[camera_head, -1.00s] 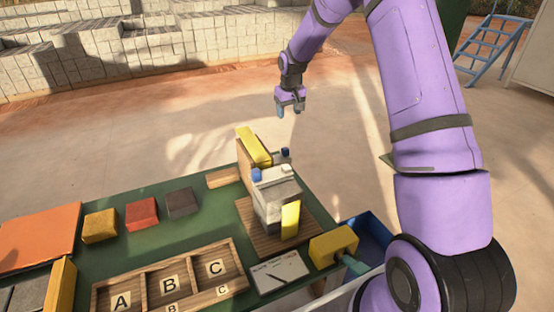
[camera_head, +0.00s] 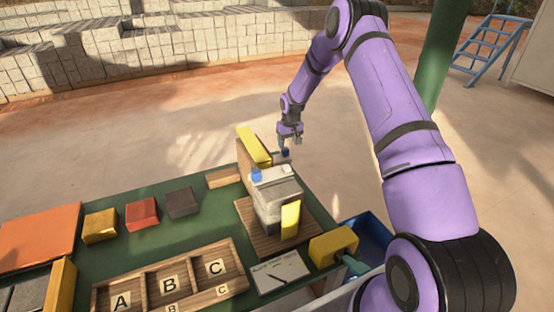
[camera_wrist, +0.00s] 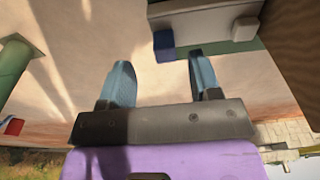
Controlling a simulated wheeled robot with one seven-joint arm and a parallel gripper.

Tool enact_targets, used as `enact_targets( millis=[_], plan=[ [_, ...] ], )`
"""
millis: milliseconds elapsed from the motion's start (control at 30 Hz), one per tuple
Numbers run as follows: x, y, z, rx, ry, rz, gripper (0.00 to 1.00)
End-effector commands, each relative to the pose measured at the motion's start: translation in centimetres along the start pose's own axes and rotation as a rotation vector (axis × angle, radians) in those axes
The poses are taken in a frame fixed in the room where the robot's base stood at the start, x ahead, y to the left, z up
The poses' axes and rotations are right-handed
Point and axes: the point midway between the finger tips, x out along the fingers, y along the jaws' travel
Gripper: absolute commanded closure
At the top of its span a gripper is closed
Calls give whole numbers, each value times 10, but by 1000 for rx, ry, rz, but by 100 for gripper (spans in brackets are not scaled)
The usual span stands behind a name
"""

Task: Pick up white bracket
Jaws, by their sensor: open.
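A small white piece (camera_head: 287,169), which looks like the white bracket, sits on top of the grey-white press block (camera_head: 275,197). A small white piece also shows at the top of the wrist view (camera_wrist: 244,28); it looks like the same one. My gripper (camera_head: 290,141) is open and empty, behind and above the press. In the wrist view its two blue-grey fingers (camera_wrist: 158,65) stand apart with bare ground between them.
A lighter blue piece (camera_head: 256,175) sits on the press top. A yellow bar (camera_head: 253,146) leans at a wooden upright behind it. The green table (camera_head: 190,231) holds coloured blocks and a lettered wooden tray (camera_head: 188,304). A blue bin (camera_head: 372,229) stands at right. Open ground lies behind.

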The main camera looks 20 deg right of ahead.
Motion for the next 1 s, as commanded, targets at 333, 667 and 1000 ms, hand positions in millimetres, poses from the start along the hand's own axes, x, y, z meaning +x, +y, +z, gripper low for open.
enact_targets(
  millis=[333, 667, 1000],
  plan=[
    [32, -4, -5, 0, -1, -1, 43],
    [54, -4, -6, 0, 1, 0, 43],
    [54, -4, -5, 0, 0, 0, 96]
  ],
)
